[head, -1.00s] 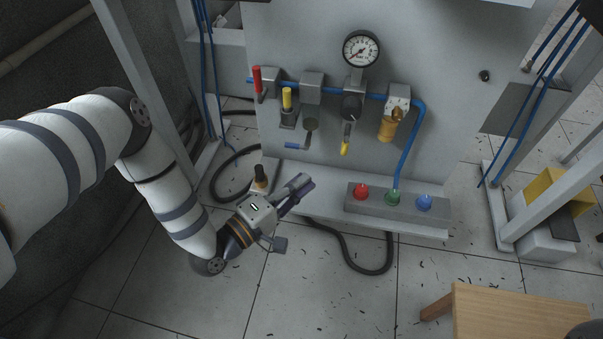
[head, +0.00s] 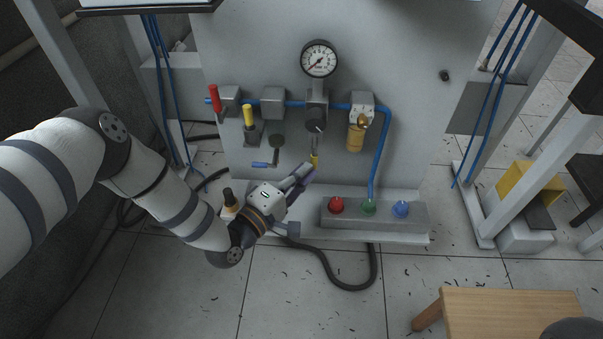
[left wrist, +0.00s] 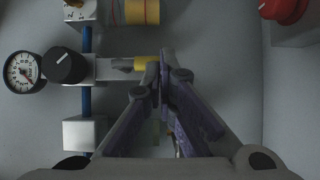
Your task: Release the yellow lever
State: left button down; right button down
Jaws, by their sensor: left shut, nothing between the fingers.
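The yellow lever (head: 314,160) hangs below the black knob on the grey panel, its grey shank pointing down to a yellow grip. My left gripper (head: 307,171) is just below the grip in the head view. In the left wrist view the yellow grip (left wrist: 145,62) lies right beside the fingertips (left wrist: 162,66), partly hidden by them. The fingers are shut with nothing between them. I cannot tell whether they touch the lever. My right gripper is not in view.
A gauge (head: 319,59) and blue pipe sit above. A blue-handled lever (head: 265,164), a red handle (head: 214,97) and another yellow handle (head: 248,115) are to the left. A button box (head: 375,215) stands below right. A wooden stool (head: 500,315) is at lower right.

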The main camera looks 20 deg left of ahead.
pick_arm(q)
jog(key=shift+f, duration=0.15)
pick_arm(e)
jog(key=shift+f, duration=0.1)
pick_arm(q)
jog(key=shift+d+n+b, duration=0.1)
jog(key=shift+n+b, duration=0.2)
jog(key=shift+b, duration=0.1)
pick_arm(e)
jog(key=shift+s+f, duration=0.15)
jog(key=shift+f, duration=0.05)
